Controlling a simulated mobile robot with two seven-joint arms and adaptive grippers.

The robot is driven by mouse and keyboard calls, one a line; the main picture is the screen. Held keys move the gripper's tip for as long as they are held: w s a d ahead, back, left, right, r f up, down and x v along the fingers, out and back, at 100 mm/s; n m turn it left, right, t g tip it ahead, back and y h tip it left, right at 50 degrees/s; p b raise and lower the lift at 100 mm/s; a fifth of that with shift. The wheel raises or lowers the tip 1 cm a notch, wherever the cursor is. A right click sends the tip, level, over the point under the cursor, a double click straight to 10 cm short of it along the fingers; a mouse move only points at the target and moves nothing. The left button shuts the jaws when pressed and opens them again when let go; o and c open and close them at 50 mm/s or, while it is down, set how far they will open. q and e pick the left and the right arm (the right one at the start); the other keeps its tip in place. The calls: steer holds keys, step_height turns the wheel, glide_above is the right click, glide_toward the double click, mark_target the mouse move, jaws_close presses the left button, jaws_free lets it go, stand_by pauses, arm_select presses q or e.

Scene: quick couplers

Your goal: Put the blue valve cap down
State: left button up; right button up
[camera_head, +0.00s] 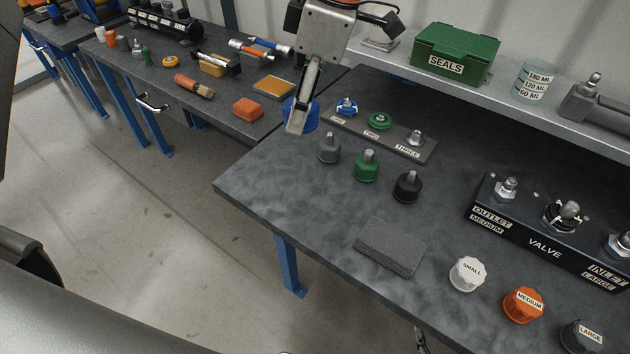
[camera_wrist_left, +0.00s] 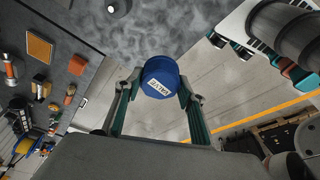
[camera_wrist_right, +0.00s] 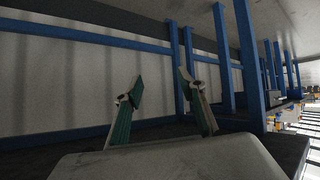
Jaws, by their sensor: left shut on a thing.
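The blue valve cap (camera_wrist_left: 161,78) is a round cap with a white label, held between the fingertips of my left gripper (camera_wrist_left: 158,88). In the head view the blue cap (camera_head: 301,114) shows partly behind the finger of my left gripper (camera_head: 299,118), at the left edge of the near table (camera_head: 290,180). Whether the cap touches the table there cannot be told. My right gripper (camera_wrist_right: 160,90) shows only in the right wrist view, with its fingers apart and nothing between them.
A plate labelled ONE, TWO, THREE (camera_head: 430,151) stands right of the cap. Grey, green and black knobbed pieces (camera_head: 366,168) stand in front of it. A grey pad (camera_head: 390,250) lies nearer, beside white, orange and black caps. The valve block (camera_head: 545,240) is at the right.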

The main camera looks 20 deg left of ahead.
arm_select(q)
steer(key=shift+d+r+n, duration=0.2)
steer(key=shift+d+n, duration=0.1)
steer(key=shift+n, duration=0.1)
steer(key=shift+f, duration=0.3)
steer(key=b, duration=0.1)
glide_above(303, 196)
steer(key=d, duration=0.1)
step_height(303, 196, down, 6)
step_height(303, 196, down, 8)
steer(key=shift+w+f+b, duration=0.1)
steer(key=shift+w+b, duration=0.05)
steer(key=shift+b, duration=0.2)
steer(key=shift+f, duration=2.4)
steer(key=o, duration=1.2)
steer(key=shift+f, duration=0.15)
steer(key=shift+o, duration=0.2)
